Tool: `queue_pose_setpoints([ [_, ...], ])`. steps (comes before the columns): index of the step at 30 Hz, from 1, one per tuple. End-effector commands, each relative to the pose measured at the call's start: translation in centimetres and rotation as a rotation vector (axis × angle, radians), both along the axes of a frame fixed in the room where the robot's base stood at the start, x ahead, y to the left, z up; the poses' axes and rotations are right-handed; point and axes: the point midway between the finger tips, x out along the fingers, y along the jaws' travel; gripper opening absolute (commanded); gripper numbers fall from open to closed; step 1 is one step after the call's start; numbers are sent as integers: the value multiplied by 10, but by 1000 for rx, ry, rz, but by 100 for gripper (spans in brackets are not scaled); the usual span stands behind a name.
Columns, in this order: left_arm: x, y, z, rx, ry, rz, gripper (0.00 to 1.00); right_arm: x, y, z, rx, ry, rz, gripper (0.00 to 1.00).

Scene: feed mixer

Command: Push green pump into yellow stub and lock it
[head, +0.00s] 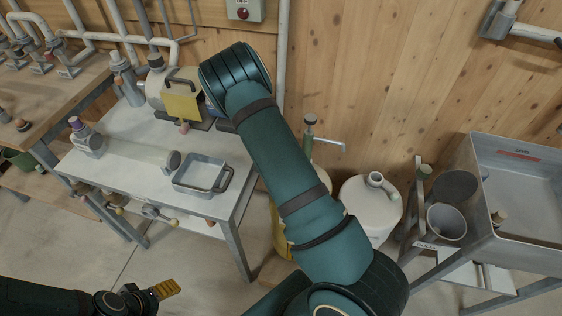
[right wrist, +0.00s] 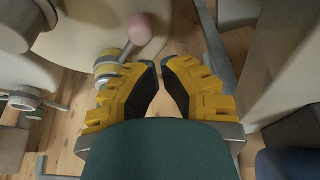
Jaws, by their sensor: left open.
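I cannot single out a green pump or a yellow stub with certainty. In the head view a yellow plate (head: 182,107) is on the cream mixer (head: 157,84) at the bench's back. A pump with a dull green top (head: 310,121) and side spout stands behind my right arm. My right gripper (right wrist: 162,66) is open with a narrow gap and nothing visible between its yellow fingers. It is beside a pink-knobbed lever (right wrist: 139,28); in the head view my arm hides it. My left gripper (head: 167,289), yellow-tipped, is low at the left, clear of the bench.
A metal tray (head: 202,176) and a purple-capped cylinder (head: 87,138) are on the white bench (head: 135,142). A white jug (head: 370,209) stands on the floor at the right. A grey sink (head: 520,185) is farther right. The floor before the bench is clear.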

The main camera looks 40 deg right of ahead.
Motion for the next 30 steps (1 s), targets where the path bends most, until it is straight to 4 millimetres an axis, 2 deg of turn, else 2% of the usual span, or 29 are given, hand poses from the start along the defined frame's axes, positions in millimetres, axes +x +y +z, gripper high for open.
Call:
queue_pose_setpoints([
  [1, 0, 0, 0, 0, 0, 0, 70, -1, 5, 12, 1, -2, 2, 0],
  [6, 0, 0, 0, 0, 0, 0, 70, -5, 15, 42, 1, -3, 1, 0],
  [12, 0, 0, 0, 0, 0, 0, 70, -9, 21, 63, 0, -2, -1, 0],
  [30, 0, 0, 0, 0, 0, 0, 70, -10, 23, 68, 0, -2, -1, 0],
])
